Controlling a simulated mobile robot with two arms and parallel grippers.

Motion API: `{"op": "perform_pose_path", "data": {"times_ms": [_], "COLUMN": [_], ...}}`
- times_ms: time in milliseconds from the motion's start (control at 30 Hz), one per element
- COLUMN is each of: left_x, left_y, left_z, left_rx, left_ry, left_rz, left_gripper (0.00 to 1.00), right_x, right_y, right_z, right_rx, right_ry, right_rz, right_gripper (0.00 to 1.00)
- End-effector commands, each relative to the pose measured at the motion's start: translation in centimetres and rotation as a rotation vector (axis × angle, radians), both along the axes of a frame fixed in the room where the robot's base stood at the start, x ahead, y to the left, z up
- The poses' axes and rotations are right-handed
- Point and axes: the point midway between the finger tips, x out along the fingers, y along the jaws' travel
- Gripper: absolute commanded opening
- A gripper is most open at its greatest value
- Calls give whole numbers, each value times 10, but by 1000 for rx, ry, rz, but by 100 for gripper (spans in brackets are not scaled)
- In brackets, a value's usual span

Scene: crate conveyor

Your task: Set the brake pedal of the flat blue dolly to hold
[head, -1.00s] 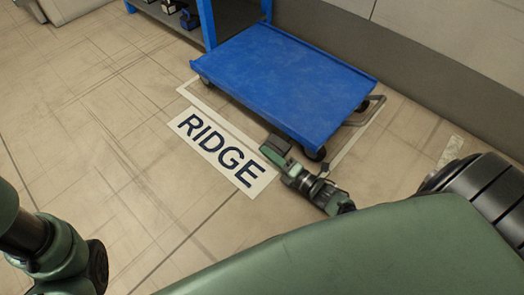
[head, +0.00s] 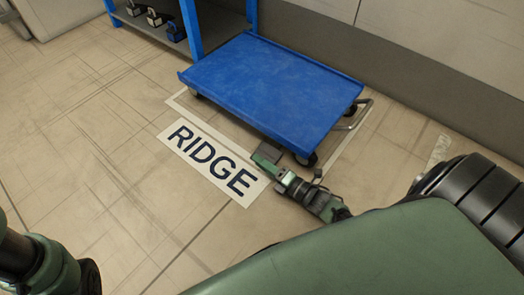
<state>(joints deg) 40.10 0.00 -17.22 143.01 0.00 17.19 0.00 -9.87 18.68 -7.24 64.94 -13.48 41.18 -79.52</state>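The flat blue dolly (head: 272,84) stands on the floor in the upper middle of the head view, with a blue deck, dark wheels and a grey tube handle (head: 356,115) at its right end. My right gripper (head: 267,153) is low, close to the dolly's near long edge and left of its near wheel (head: 305,159). I cannot tell whether it touches the dolly, or whether its fingers are open or shut. The brake pedal cannot be made out; the gripper or deck may hide it. My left arm shows at the lower left, but its gripper is out of view.
A white floor label reading RIDGE (head: 207,163) lies in front of the dolly. A grey wall base (head: 420,70) runs behind. The floor at left is clear.

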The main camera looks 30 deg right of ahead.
Motion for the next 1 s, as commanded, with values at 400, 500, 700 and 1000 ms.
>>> {"op": "perform_pose_path", "data": {"times_ms": [400,500,700,1000], "left_x": [-3,-4,-3,-2], "left_y": [1,1,1,1], "left_z": [28,31,31,31], "left_rx": [-1,-2,-2,-1], "left_ry": [-6,-7,-7,-5], "left_rz": [-1,-1,-1,0], "left_gripper": [99,99,99,99], "right_x": [-59,-69,-74,-74], "right_y": [-22,-25,-27,-27], "right_z": [1,1,-1,-1], "right_rx": [-1,-1,-2,-2], "right_ry": [5,3,2,2], "right_rz": [-2,-2,-2,-2], "right_gripper": [31,31,31,31]}}
